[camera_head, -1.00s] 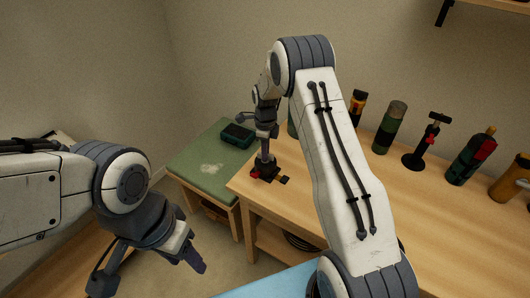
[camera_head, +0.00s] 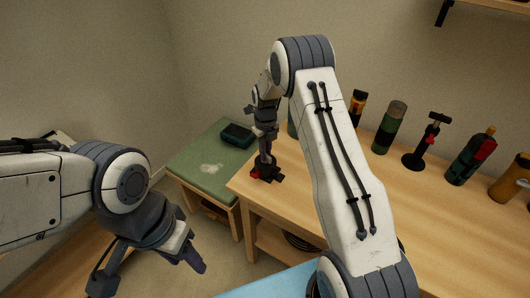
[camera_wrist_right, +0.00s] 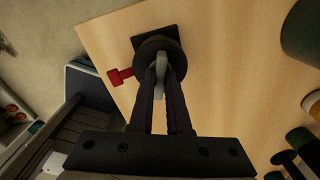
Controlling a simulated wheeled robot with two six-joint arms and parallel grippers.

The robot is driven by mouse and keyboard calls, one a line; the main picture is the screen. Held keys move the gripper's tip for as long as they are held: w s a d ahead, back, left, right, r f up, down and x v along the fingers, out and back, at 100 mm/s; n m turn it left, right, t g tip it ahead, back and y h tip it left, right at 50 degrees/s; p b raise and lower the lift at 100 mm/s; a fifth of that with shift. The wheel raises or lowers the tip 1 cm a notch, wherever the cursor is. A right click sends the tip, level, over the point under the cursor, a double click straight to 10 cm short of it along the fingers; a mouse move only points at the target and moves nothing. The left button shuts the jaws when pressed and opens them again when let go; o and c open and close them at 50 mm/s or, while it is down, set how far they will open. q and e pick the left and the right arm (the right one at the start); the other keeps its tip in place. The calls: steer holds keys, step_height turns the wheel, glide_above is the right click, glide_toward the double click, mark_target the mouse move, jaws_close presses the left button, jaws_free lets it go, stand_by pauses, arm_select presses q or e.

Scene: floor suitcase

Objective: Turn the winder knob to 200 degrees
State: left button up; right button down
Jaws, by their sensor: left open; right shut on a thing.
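The winder stands near the left corner of the wooden table, with a dark round body (camera_head: 268,175) on a dark square base (camera_wrist_right: 168,33). A red piece (camera_wrist_right: 119,77) sticks out from its left side and also shows in the head view (camera_head: 255,174). My right gripper (camera_wrist_right: 163,75) points down onto it and is shut on the pale grey knob (camera_wrist_right: 163,62), seen edge-on between the fingertips. The fingers hide part of the knob, and I see no angle marks. My left gripper (camera_head: 150,268) is open and empty, low at the left, far from the winder.
Several bottles and canisters (camera_head: 390,127) and a dark stand with a handle (camera_head: 431,140) line the table's back. The table's front middle is clear.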

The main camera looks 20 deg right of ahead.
steer(key=shift+s, duration=0.1)
stand_by(0.3)
steer(key=c, duration=0.9)
jaws_free()
step_height(320, 180, up, 10)
steer(key=shift+r+b, duration=0.25)
steer(key=shift+b, duration=0.45)
